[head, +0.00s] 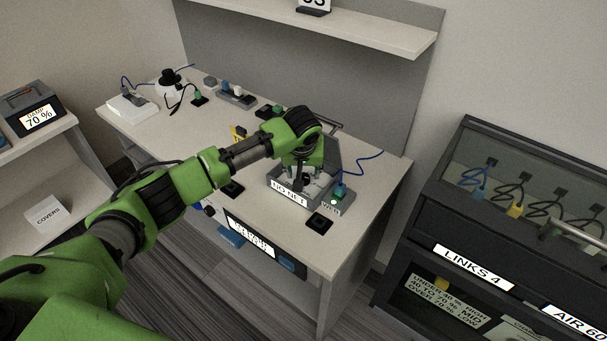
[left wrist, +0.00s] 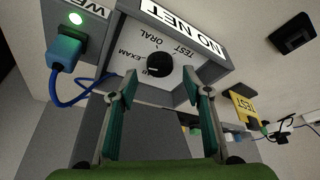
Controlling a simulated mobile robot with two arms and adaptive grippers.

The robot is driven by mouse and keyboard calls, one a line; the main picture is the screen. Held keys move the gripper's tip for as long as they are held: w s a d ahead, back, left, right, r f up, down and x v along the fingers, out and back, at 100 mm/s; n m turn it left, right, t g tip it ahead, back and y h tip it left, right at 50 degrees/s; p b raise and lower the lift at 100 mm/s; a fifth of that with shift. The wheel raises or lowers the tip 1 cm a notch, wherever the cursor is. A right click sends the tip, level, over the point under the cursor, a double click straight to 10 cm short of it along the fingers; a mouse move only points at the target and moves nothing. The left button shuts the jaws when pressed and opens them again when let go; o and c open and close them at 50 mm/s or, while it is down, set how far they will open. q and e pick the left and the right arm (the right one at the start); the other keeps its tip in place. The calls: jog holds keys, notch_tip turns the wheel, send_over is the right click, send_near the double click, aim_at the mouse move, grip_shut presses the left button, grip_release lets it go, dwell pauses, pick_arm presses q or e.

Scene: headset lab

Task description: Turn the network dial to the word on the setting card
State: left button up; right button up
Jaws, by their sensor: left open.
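The network dial is a black round knob (left wrist: 158,66) on a grey unit (left wrist: 228,52) labelled "NO NET"; in the head view my gripper hides the knob. Words around it include "EXAM", "ORAL" and "TEST"; another is partly hidden. I cannot tell clearly where the knob points. A yellow card (left wrist: 243,103) reading "TEST" shows in the left wrist view and partly behind my arm in the head view (head: 239,134). My left gripper (left wrist: 163,92) is open, its fingers on either side below the knob, apart from it. My right gripper is not in view.
A blue plug (left wrist: 66,50) with a blue cable sits beside the unit, near a green light (left wrist: 76,18). Black pads (head: 319,223) lie on the table (head: 365,200). Plugs and sockets (head: 236,95) stand at the back. A dark cabinet (head: 450,215) stands at right.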

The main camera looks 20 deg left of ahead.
aim_at(303, 177)
pick_arm(q)
jog(key=shift+x, duration=1.6)
jog(key=c, duration=1.1)
